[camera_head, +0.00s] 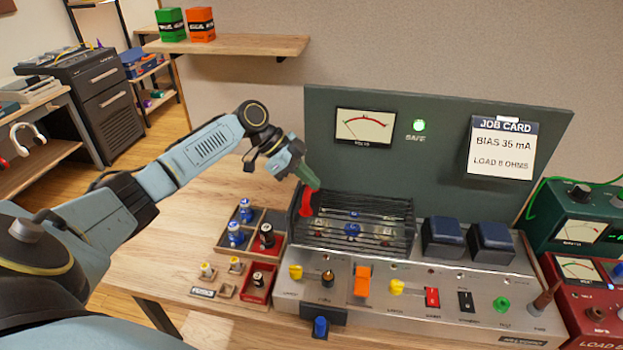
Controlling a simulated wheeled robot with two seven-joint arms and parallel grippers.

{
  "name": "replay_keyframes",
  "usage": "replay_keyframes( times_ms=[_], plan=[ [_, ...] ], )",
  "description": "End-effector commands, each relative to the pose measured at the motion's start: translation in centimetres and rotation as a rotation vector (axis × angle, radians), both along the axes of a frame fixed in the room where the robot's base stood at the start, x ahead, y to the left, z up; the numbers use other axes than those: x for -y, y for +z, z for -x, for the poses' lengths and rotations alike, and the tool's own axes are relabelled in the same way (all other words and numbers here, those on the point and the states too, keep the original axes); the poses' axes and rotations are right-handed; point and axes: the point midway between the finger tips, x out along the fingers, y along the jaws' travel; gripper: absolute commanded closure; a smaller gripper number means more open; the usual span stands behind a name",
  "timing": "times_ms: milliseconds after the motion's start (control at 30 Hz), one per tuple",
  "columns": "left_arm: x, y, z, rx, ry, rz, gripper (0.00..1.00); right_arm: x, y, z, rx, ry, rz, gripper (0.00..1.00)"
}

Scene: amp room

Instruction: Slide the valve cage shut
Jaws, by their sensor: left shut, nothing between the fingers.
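The valve cage (385,238) is a dark barred guard on top of the amp chassis (400,285), left of two dark blue transformers. Blue-and-silver parts show between its bars. A red upright handle (306,204) stands at the cage's left end. My left gripper (314,184) comes in from the left and points down at the top of the red handle. Its fingers are shut with nothing between them. The tips overlap the handle's top in the picture; I cannot tell whether they touch. My right gripper is not in view.
A compartment tray (262,222) with blue, black and red-seated valves sits left of the amp. Knobs and switches line the amp's front. A green panel with a meter (364,126), a green SAFE lamp (419,126) and a job card (501,147) rises behind. Red and green instruments stand at right.

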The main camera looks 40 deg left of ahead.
Motion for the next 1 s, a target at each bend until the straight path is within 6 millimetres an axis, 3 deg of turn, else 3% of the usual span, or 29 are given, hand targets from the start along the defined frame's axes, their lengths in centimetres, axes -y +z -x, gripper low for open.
replay_keyframes(
  times_ms=[167, 400, 700, 1000],
  plan=[
    [0.0, -0.1, 0.0, -0.008, 0.004, -0.007, 1.00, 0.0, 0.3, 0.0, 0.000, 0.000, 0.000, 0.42],
    [3.5, 1.3, -1.0, -0.002, 0.005, 0.000, 1.00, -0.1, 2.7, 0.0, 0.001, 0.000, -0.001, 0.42],
    [-1.1, 5.8, 1.2, -0.001, 0.011, -0.005, 1.00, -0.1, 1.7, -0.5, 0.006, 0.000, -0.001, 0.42],
    [-2.8, 8.1, 2.1, -0.001, 0.008, -0.002, 1.00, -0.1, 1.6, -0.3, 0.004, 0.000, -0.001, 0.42]
  ],
)
